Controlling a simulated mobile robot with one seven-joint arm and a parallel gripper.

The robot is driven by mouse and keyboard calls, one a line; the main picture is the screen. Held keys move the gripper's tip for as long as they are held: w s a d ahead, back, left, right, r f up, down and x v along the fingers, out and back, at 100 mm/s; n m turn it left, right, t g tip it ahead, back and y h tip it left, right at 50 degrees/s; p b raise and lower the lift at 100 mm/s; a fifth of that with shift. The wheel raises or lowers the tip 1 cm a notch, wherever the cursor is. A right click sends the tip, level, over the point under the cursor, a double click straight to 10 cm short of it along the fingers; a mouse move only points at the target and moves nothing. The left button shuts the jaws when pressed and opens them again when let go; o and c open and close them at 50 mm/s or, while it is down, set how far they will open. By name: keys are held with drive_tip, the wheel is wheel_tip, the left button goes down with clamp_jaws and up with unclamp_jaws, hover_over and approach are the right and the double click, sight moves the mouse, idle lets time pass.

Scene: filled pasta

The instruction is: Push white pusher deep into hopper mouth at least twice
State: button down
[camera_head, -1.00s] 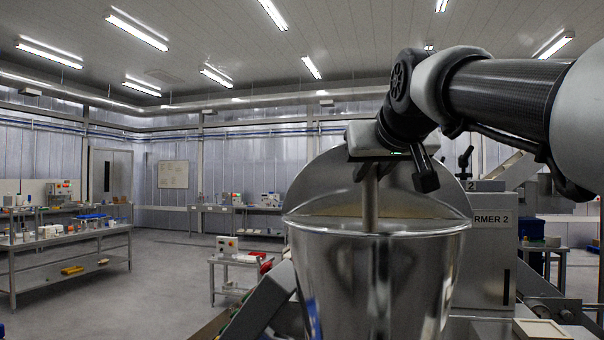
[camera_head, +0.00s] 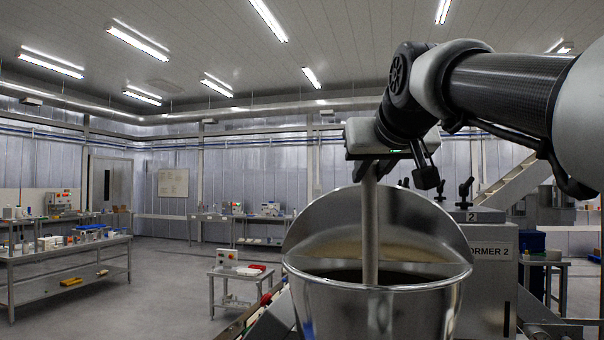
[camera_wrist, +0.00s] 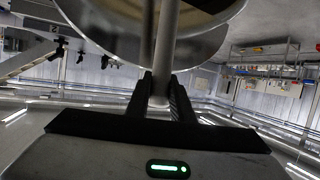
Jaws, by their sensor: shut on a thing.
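The white pusher (camera_head: 370,215) is a pale, upright rod. It reaches down from my gripper (camera_head: 371,160) into the mouth of the shiny steel hopper (camera_head: 320,308). Its lower end is hidden behind the hopper's front rim. My gripper is well above the rim. In the wrist view my gripper's two dark fingers (camera_wrist: 160,88) are shut around the pusher (camera_wrist: 165,45), with the hopper's curved steel rim (camera_wrist: 200,48) beyond. A second rod-like shape beside the pusher there may be a reflection. Dark brownish material shows inside the mouth.
The hopper's raised back plate (camera_head: 330,215) stands behind the pusher. The former machine (camera_head: 490,260) is close at right. A small steel table (camera_head: 240,280) stands to the left, and a long bench (camera_head: 65,258) is farther left. The floor between is clear.

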sight(372, 221)
drive_tip(key=shift+f, duration=0.1)
idle(0.3)
drive_tip(key=f+b, duration=0.2)
drive_tip(key=f, duration=0.1)
drive_tip(key=f+b, duration=0.3)
drive_tip(key=w+f+b, duration=0.1)
drive_tip(key=f+b, duration=0.2)
drive_tip(key=shift+d+f, duration=0.15)
idle(0.3)
drive_tip(key=shift+s, duration=0.1)
idle(0.4)
drive_tip(key=r+p, duration=0.4)
drive_tip(key=r, duration=0.1)
drive_tip(key=s+r+p, duration=0.1)
drive_tip(key=r+p, duration=0.8)
drive_tip(key=r, duration=0.2)
drive_tip(key=shift+s+a, duration=0.15)
drive_tip(key=shift+a, duration=0.1)
drive_tip(key=shift+s+r+p, duration=0.15)
drive_tip(key=shift+r+p, duration=1.15)
drive_tip(key=shift+r, duration=0.5)
